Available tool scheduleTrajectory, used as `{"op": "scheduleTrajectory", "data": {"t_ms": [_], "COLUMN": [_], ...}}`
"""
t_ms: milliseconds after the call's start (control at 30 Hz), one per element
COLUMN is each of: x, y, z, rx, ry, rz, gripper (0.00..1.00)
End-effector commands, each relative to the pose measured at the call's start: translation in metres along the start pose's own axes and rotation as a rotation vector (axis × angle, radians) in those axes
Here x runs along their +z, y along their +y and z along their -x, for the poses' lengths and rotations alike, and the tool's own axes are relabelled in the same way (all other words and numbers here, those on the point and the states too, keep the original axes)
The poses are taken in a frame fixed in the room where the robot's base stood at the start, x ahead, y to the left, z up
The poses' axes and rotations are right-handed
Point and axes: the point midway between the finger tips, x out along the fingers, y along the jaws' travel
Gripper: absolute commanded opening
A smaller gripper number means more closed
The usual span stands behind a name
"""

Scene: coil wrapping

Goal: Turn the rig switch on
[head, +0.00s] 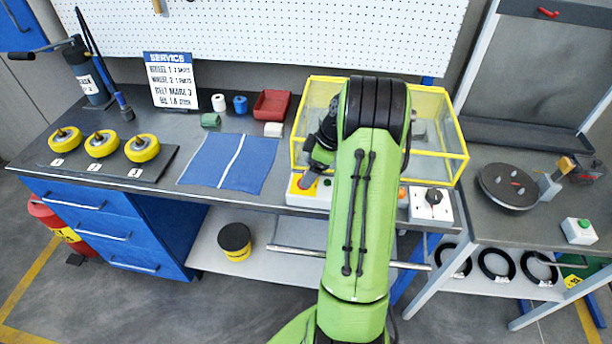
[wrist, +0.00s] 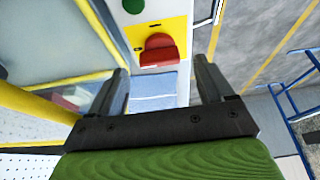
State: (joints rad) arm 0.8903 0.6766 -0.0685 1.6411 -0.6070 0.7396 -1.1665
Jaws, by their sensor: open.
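A red rotary switch (wrist: 158,50) sits on a yellow plate (wrist: 172,28) of the control panel, ahead of my gripper (wrist: 161,72) in the wrist view. The gripper is open and empty, with one finger on each side of the switch's line and its tips a little short of it. In the head view, my gripper (head: 312,165) hangs over the panel's left end, close above the red switch (head: 307,182). My arm hides the middle of the panel there. I cannot tell the switch's on or off marks.
A green button (wrist: 132,5) is beside the yellow plate. A yellow-framed clear guard box (head: 437,150) stands right behind the panel. A blue cloth (head: 215,165) lies to the left.

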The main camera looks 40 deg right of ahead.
Motion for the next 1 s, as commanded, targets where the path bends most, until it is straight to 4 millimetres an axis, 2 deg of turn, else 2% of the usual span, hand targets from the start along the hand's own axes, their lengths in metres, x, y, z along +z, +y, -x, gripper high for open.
{"op": "scheduleTrajectory", "data": {"t_ms": [33, 167, 467, 800, 833, 1000], "x": [0.000, 0.000, 0.000, 0.000, 0.000, 0.000], "y": [-0.001, 0.000, 0.000, 0.000, 0.000, 0.000], "z": [-0.010, -0.024, -0.027, -0.026, -0.026, -0.026], "rx": [-0.004, -0.001, 0.000, 0.001, 0.001, 0.005], "ry": [0.000, 0.000, 0.000, 0.000, 0.000, 0.000], "rz": [0.001, 0.000, -0.001, -0.001, -0.001, -0.009], "gripper": [0.81, 0.81, 0.79, 0.27, 0.25, 0.25]}}
